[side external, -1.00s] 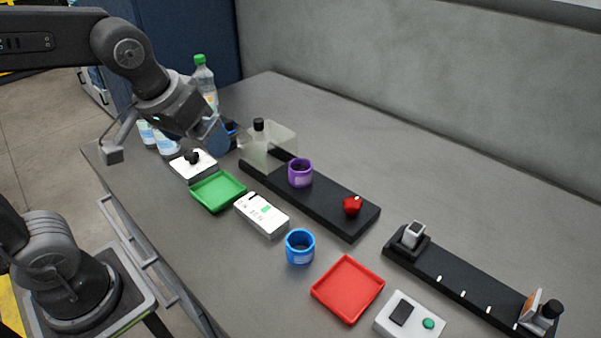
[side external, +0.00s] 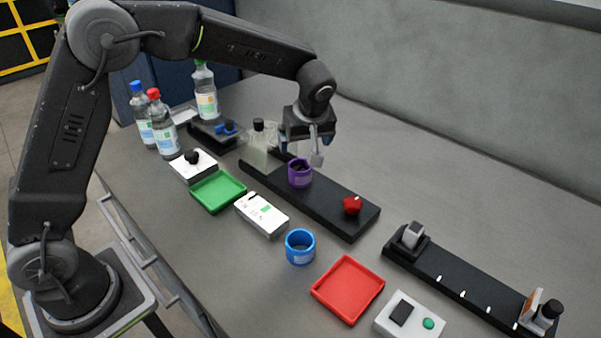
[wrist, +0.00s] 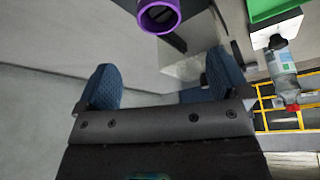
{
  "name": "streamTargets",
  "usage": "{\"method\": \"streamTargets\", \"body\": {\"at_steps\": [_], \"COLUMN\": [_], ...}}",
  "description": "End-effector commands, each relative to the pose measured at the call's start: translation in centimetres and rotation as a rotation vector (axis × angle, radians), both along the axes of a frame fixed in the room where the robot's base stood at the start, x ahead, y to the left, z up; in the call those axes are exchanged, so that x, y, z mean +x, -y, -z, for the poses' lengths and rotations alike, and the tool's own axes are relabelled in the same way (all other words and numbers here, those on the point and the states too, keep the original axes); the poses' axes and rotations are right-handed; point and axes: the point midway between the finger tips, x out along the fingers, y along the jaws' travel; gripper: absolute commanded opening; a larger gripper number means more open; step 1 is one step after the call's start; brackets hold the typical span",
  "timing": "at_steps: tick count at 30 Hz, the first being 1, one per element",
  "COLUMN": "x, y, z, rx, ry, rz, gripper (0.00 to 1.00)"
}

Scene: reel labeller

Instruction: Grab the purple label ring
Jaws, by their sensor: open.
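The purple label ring (side external: 299,173) stands on the black rail (side external: 338,212), near the middle of the table. In the wrist view the purple ring (wrist: 159,15) shows at the top edge, partly cut off, with its open mouth towards the camera. My gripper (side external: 310,140) hangs just above and slightly behind the ring in the side view. Its two blue-padded fingers are spread apart in the wrist view (wrist: 160,85), with nothing between them. The ring lies outside the fingers.
A cloudy block-shaped container with a black cap (side external: 258,150) stands close left of my gripper. A red knob (side external: 352,205) sits on the rail's right end. A blue ring (side external: 300,246), green tray (side external: 218,191) and red tray (side external: 348,289) lie in front. Bottles (side external: 161,124) stand left.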

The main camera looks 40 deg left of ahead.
Motion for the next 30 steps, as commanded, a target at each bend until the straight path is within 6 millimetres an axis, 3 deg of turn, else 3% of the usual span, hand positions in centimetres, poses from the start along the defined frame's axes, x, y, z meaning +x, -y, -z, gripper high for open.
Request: {"method": "streamTargets", "body": {"at_steps": [3,9,16,24,30], "x": [0.4,1.0,1.3,1.8,2.0], "y": [-0.9,-2.0,-2.4,-3.2,-3.6], "z": [2.5,5.4,6.9,10.6,11.4], "rx": [0.001,0.000,0.000,-0.001,-0.001], "ry": [-0.007,-0.005,-0.003,-0.005,-0.002], "rz": [-0.003,-0.001,0.001,0.001,0.001], "gripper": [0.93,0.93,0.93,0.93,0.93]}}
